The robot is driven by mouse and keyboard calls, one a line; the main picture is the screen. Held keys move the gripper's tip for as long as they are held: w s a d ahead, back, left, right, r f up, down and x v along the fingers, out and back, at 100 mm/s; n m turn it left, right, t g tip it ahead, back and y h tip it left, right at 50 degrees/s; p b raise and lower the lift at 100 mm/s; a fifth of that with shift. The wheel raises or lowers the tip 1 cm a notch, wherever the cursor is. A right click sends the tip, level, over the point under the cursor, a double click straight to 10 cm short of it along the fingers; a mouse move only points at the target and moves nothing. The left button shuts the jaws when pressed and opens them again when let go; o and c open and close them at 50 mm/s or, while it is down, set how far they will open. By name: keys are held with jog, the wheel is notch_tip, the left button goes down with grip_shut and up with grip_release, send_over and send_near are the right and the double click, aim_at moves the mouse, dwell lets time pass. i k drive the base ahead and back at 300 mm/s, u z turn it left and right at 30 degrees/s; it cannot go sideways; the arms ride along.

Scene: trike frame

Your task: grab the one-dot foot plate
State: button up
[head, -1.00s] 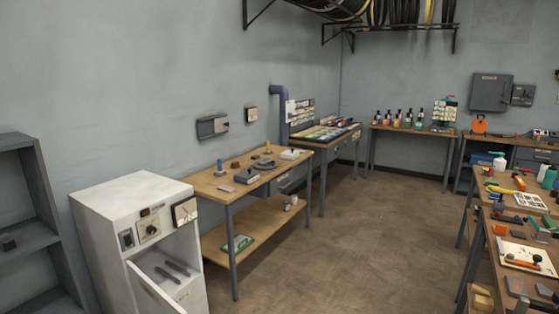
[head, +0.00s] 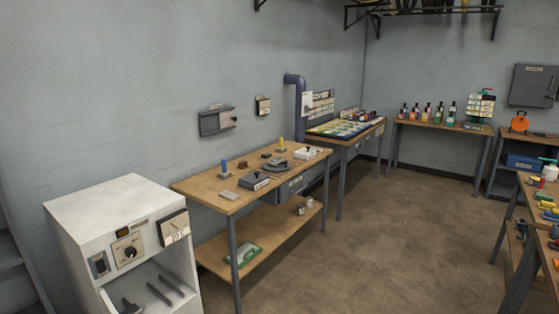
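I cannot pick out the one-dot foot plate, as no dots can be read at this size. Small parts lie on the wooden workbench (head: 205,192). Among them are a blue post on a small base (head: 224,169), a yellow post (head: 281,145), a dark grey box (head: 254,181), a flat grey piece (head: 229,195) and a white box (head: 306,153). Several dark parts lie in the middle of the top, too small to name. My gripper is not in view.
A white cabinet (head: 85,215) stands front left, open, with dark bars (head: 158,293) inside. The bench's lower shelf (head: 272,232) holds a green-and-white item (head: 243,255). Bottles (head: 427,110) stand on a back table. Another bench (head: 535,205) is at right. The floor (head: 390,230) between is clear.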

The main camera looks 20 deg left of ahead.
aim_at(277, 161)
jog(key=u, duration=0.05)
jog(key=i, duration=1.6)
jog(key=u, duration=0.85)
jog(key=i, duration=0.55)
jog(key=u, duration=0.7)
jog(key=i, duration=0.5)
jog(key=u, duration=0.2)
